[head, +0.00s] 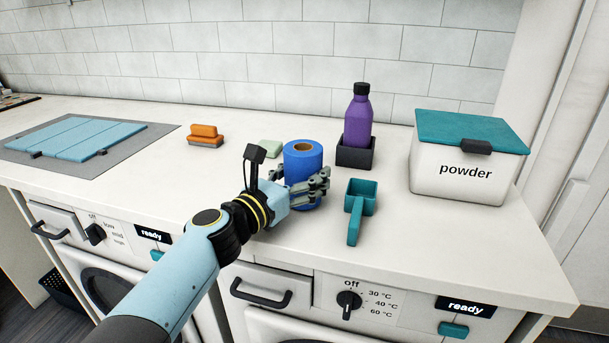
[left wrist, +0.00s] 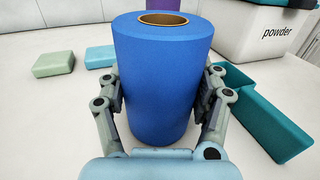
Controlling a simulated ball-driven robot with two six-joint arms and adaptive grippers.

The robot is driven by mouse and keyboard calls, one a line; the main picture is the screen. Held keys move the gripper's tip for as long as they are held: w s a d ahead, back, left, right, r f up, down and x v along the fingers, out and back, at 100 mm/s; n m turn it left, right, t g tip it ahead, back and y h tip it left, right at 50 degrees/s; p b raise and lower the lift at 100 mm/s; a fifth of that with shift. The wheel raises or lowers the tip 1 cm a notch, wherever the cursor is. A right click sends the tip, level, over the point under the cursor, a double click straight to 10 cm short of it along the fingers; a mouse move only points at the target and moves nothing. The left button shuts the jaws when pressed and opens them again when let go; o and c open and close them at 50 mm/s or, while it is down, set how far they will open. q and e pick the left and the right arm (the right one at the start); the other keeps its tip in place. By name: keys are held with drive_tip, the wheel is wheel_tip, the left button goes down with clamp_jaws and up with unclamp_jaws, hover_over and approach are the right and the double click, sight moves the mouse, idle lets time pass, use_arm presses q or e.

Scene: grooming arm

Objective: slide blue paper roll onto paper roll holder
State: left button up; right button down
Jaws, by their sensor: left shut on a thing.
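The blue paper roll (head: 303,160) stands upright on the white counter, its brown core opening facing up. It also fills the middle of the left wrist view (left wrist: 162,75). My left gripper (head: 308,190) reaches it from the front, with one finger on each side of the roll's lower part, shut on it. The fingers also show in the left wrist view (left wrist: 163,105). I cannot make out a paper roll holder in either view. My right gripper is not in view.
A purple bottle (head: 357,118) stands in a dark box (head: 355,153) behind the roll. A teal scoop (head: 360,200) lies close right, a powder box (head: 462,180) further right.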

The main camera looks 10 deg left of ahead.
sight(303, 153)
use_arm(q)
drive_tip(key=shift+r+p, duration=2)
drive_tip(key=shift+r, duration=0.3)
